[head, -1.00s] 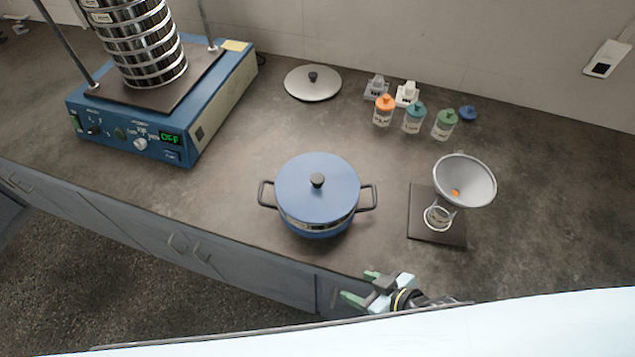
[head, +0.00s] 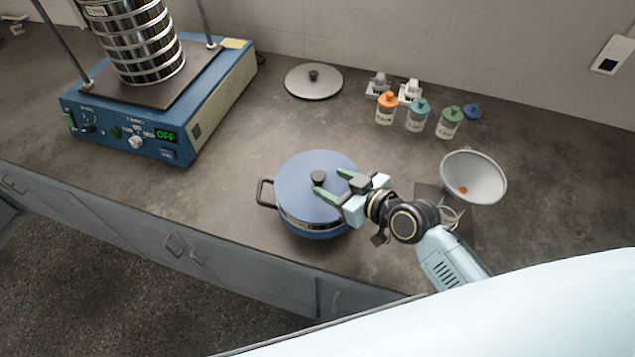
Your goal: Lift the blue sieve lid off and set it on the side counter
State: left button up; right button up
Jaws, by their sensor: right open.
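The blue lid (head: 300,183) with a black knob (head: 318,177) sits on a blue pot-like vessel (head: 318,234) with black side handles, in the middle of the counter. My right gripper (head: 328,184) is open over the lid's right part, its green-tipped fingers pointing left toward the knob. I cannot tell whether the fingers touch the knob. My left gripper is not in view.
The sieve shaker (head: 190,125) with a sieve stack (head: 145,50) stands at the left. A grey round lid (head: 313,84) lies at the back. Capped jars (head: 417,117) and a funnel (head: 472,177) stand at the right. The counter left of the vessel is clear.

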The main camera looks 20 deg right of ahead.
aim_at(322, 177)
jog(key=shift+x, duration=2.9)
jog(key=shift+d, duration=0.1)
jog(key=c, duration=1.1)
jog(key=shift+r, duration=0.1)
jog(key=shift+c, duration=0.2)
